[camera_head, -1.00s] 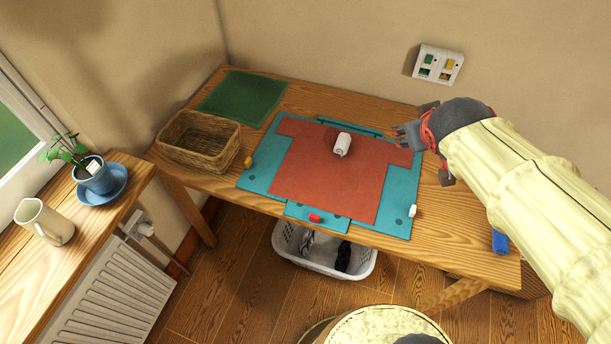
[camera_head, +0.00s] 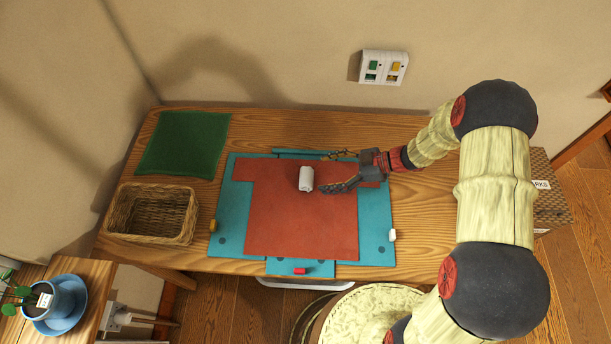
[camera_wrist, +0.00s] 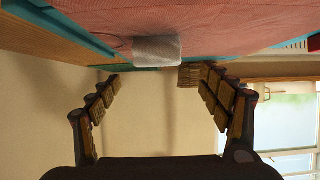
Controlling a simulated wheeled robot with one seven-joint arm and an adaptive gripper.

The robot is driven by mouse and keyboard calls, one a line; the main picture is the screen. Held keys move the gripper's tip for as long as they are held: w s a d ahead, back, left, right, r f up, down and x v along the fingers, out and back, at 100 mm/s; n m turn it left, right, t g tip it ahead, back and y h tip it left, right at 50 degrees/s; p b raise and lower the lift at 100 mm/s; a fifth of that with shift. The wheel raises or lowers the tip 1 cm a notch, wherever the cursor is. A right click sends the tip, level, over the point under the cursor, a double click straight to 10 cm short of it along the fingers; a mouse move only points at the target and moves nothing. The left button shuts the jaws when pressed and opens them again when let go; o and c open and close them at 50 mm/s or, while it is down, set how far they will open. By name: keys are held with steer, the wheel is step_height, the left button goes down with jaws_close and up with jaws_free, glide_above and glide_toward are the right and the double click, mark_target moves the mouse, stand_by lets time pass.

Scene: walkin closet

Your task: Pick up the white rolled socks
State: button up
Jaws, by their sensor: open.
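The white rolled socks (camera_head: 306,179) form a small white roll on the red shirt-shaped cloth (camera_head: 300,225), toward its far edge. In the wrist view the socks (camera_wrist: 157,51) lie ahead of my fingers, near the middle between them. My gripper (camera_head: 328,171) is open and empty, just to the right of the socks in the head view. Its two fingers (camera_wrist: 148,82) are spread wide in the wrist view. I cannot tell whether the lower finger touches the socks in the head view.
The red cloth lies on a teal board (camera_head: 375,235) on the wooden table (camera_head: 420,240). A wicker basket (camera_head: 120,212) and a green cloth (camera_head: 185,140) are at the left. Small yellow, red (camera_head: 300,271) and white (camera_head: 392,234) pieces sit around the board's edges. A wall switch panel (camera_head: 384,67) is behind.

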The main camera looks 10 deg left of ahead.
mark_target(308, 175)
steer(key=x, duration=0.2)
steer(key=shift+s+a+f+b, duration=0.15)
steer(key=shift+s+a+b, duration=0.05)
steer(key=shift+a+b, duration=0.1)
steer(key=x, duration=0.1)
steer(key=b+x, duration=0.1)
steer(key=x, duration=0.3)
steer(key=shift+w+b, duration=0.3)
steer(key=shift+w, duration=0.1)
steer(key=c, duration=0.3)
steer(key=c, duration=0.7)
steer(key=shift+c, duration=0.2)
